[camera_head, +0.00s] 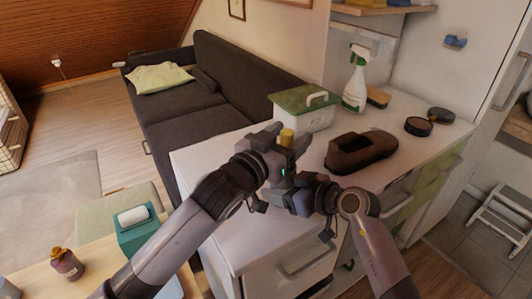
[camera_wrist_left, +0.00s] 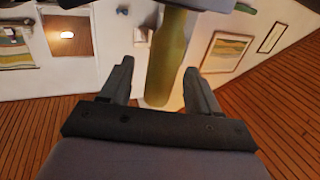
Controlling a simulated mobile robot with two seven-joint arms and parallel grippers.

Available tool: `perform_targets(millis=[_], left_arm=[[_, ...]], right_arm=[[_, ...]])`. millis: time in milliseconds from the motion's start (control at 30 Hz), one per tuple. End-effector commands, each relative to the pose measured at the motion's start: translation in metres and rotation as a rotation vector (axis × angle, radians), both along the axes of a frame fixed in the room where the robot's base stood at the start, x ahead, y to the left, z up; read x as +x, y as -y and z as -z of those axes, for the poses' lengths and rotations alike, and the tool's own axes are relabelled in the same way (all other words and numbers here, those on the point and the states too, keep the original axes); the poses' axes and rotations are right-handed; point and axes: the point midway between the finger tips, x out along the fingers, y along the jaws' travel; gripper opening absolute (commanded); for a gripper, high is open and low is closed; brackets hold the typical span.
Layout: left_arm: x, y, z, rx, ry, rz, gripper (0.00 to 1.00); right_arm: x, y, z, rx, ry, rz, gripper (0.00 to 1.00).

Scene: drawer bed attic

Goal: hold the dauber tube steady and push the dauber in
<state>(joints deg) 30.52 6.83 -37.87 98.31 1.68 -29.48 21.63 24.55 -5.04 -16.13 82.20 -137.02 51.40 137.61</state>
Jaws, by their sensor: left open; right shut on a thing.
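In the left wrist view the tube (camera_wrist_left: 166,60) is a long cylinder between my left fingers. My left gripper (camera_head: 291,141) is open around the tube's upper part, with gaps on both sides in its wrist view (camera_wrist_left: 159,85). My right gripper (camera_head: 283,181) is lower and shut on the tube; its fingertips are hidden. I cannot make out the dauber separately from the tube.
On the white cabinet top (camera_head: 215,160) are a dark shoe (camera_head: 360,153), a green-lidded box (camera_head: 305,107), a spray bottle (camera_head: 356,80), a brush (camera_head: 378,97) and a round dark tin (camera_head: 418,126). A dark sofa (camera_head: 215,70) stands behind. The cabinet's front right top is clear.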

Motion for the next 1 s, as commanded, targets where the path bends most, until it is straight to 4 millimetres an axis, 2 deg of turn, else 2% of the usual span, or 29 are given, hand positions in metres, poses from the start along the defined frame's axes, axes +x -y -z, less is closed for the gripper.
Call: perform_targets(millis=[400, 600, 800, 1000], left_arm=[[-0.056, -0.036, 0.001, 0.001, -0.002, -0.001, 0.62], [-0.078, -0.051, 0.001, 0.001, -0.002, -0.001, 0.62], [-0.089, -0.057, 0.000, 0.001, -0.001, 0.000, 0.62], [-0.090, -0.058, 0.000, 0.001, 0.000, -0.001, 0.62]], right_arm=[[0.000, 0.000, 0.000, 0.000, 0.000, 0.000, 0.30], [0.000, 0.000, 0.000, 0.000, 0.000, 0.000, 0.30], [0.000, 0.000, 0.000, 0.001, 0.001, 0.000, 0.30], [0.000, 0.000, 0.000, 0.001, 0.001, 0.000, 0.30]])
